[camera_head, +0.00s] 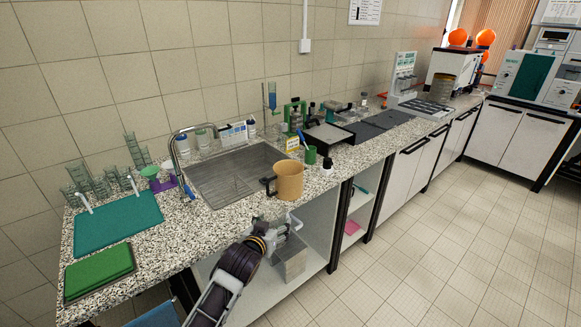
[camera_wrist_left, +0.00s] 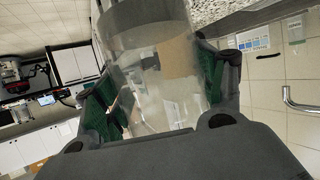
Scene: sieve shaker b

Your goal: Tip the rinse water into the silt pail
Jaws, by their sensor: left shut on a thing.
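A tan pail (camera_head: 289,181) with a dark handle, which looks like the silt pail, stands upright at the counter's front edge, right of the sink. My left gripper (camera_head: 281,232) is in front of the counter, below and slightly left of the pail, apart from it. In the left wrist view its green-padded fingers are shut on a clear, see-through vessel (camera_wrist_left: 150,100). The tan pail shows through its wall (camera_wrist_left: 178,57). I cannot make out the water level inside. The vessel is hard to see in the head view. My right gripper is not in view.
A small green cup (camera_head: 310,155) and a black-and-white bottle (camera_head: 327,166) stand close to the pail's right. A teal mat (camera_head: 118,222) and green board (camera_head: 99,273) lie at left.

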